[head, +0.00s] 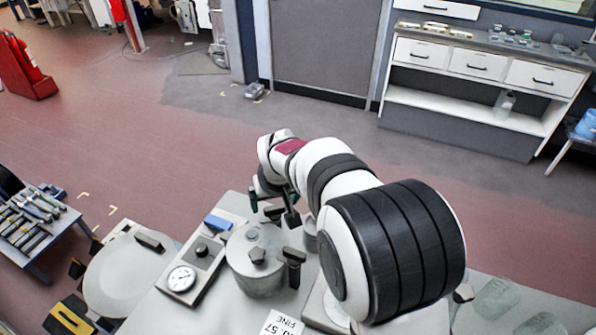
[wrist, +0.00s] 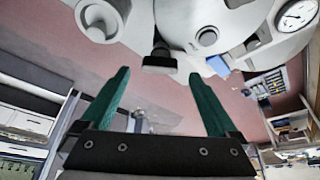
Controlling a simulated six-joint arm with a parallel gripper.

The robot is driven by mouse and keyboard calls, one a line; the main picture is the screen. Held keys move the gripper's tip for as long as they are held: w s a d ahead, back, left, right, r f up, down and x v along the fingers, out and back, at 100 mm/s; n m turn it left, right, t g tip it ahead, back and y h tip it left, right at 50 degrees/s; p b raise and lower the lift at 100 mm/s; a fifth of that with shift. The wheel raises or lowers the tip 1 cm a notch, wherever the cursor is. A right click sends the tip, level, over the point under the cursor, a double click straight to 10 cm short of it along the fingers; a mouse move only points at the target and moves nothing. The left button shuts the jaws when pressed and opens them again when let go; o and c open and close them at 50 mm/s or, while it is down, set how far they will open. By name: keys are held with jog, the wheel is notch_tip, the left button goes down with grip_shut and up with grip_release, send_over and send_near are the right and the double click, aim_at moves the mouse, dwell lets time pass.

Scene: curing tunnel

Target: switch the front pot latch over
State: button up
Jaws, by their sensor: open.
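A grey lidded pot (head: 252,274) stands on the bench, with a knob on its lid. A black T-shaped latch (head: 292,262) stands upright on its near right side in the head view. Another black latch (wrist: 160,62) at the pot's far side shows in the wrist view. I cannot tell for sure which one is called front. My gripper (head: 272,207) is at the far edge of the pot. In the wrist view its green fingers (wrist: 160,73) are apart and empty, the far-side latch lying between their tips in the picture. I cannot tell the depth or any contact.
A dial gauge (head: 181,279) on a grey plate and a blue-topped piece (head: 217,223) stand left of the pot. A round grey plate (head: 125,275) lies farther left. A small label card (head: 281,324) lies in front. My arm hides the bench right of the pot.

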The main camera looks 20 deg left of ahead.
jog(key=shift+x, duration=1.25)
jog(key=c, duration=1.4)
jog(key=shift+n, duration=0.3)
jog(key=n, duration=0.2)
jog(key=n+g+y, duration=0.1)
jog(key=n, duration=0.1)
jog(key=shift+w+d+g, duration=0.1)
jog(key=shift+g, duration=0.2)
jog(key=n+g, duration=0.1)
jog(key=n, duration=0.1)
jog(key=n+g, duration=0.1)
jog(key=n, duration=0.2)
jog(key=shift+w+y, duration=0.1)
jog(key=shift+y, duration=0.2)
jog(key=shift+n, duration=0.4)
jog(key=o, duration=1.4)
